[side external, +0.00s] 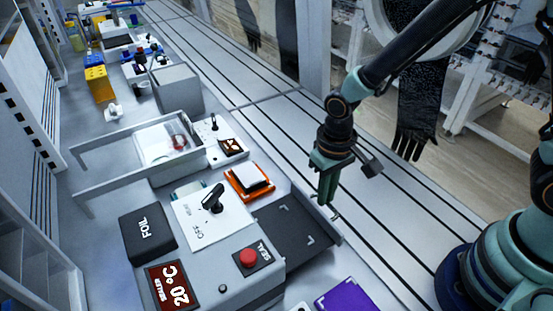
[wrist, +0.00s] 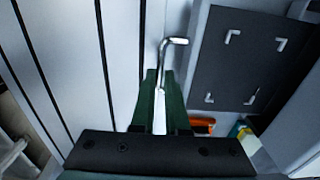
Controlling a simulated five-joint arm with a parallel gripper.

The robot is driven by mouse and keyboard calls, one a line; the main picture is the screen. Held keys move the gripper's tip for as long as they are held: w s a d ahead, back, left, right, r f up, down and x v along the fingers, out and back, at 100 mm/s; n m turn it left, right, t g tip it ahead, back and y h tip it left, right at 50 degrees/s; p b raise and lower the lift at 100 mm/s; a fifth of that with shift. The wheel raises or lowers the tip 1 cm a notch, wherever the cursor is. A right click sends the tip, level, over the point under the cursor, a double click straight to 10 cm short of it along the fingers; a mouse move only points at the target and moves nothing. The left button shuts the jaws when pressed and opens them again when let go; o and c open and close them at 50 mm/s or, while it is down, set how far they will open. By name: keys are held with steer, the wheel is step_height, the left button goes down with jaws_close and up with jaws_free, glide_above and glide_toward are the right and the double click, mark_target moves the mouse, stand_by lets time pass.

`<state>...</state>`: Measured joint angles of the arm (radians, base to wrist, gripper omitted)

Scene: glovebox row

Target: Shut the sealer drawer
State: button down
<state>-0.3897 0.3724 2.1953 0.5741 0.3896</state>
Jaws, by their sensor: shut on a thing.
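The sealer (side external: 215,277) is a grey machine with a red SEAL button, a 20 °C display and a black lever. Its drawer stands pulled out, showing a dark floor (side external: 292,226) with pale corner marks. The dark floor also shows in the wrist view (wrist: 240,72) and looks empty. My gripper (side external: 327,198) is at the drawer's front, fingers pointing down. In the wrist view my gripper (wrist: 167,82) is shut on the bent metal drawer handle (wrist: 176,42), which runs between the green fingers. The handle's lower part is partly hidden by the fingers.
An orange tray (side external: 249,182) with a white and dark block sits behind the drawer. A black FOIL box (side external: 148,234) lies left of the lever panel. A purple object (side external: 348,297) is at the bottom edge. The slotted grey bench (side external: 284,135) is clear.

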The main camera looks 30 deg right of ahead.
mark_target(269, 234)
steer(key=a, duration=1.4)
steer(key=shift+r, duration=0.1)
steer(key=c, duration=1.2)
jaws_free()
steer(key=shift+d, duration=0.1)
step_height(269, 234, up, 12)
steer(key=shift+d, duration=0.1)
